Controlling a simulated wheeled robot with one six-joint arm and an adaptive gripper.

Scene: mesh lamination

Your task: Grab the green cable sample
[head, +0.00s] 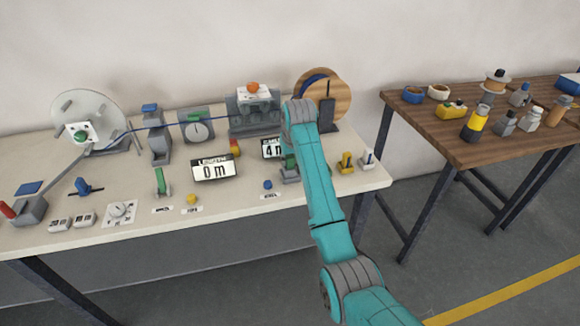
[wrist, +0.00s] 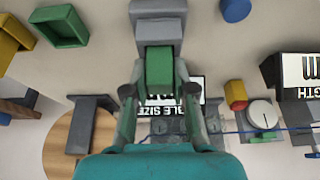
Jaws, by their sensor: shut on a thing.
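The green cable sample (wrist: 160,70) is a small green block in the middle of the wrist view, set against a grey holder (wrist: 158,22). My gripper (wrist: 160,92) has one finger on each side of it and is shut on it. In the head view the green sample (head: 289,160) shows only in part beside my teal arm. My gripper is mostly hidden there by the arm. I cannot tell whether the sample still rests in the holder.
The "4 n" display (head: 272,148) stands close behind my gripper, with the "0 m" length display (head: 212,167) to the left. A blue knob (head: 267,185), a yellow piece (head: 346,162) and a wooden spool (head: 338,95) are nearby. The wooden side table (head: 470,150) stands right.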

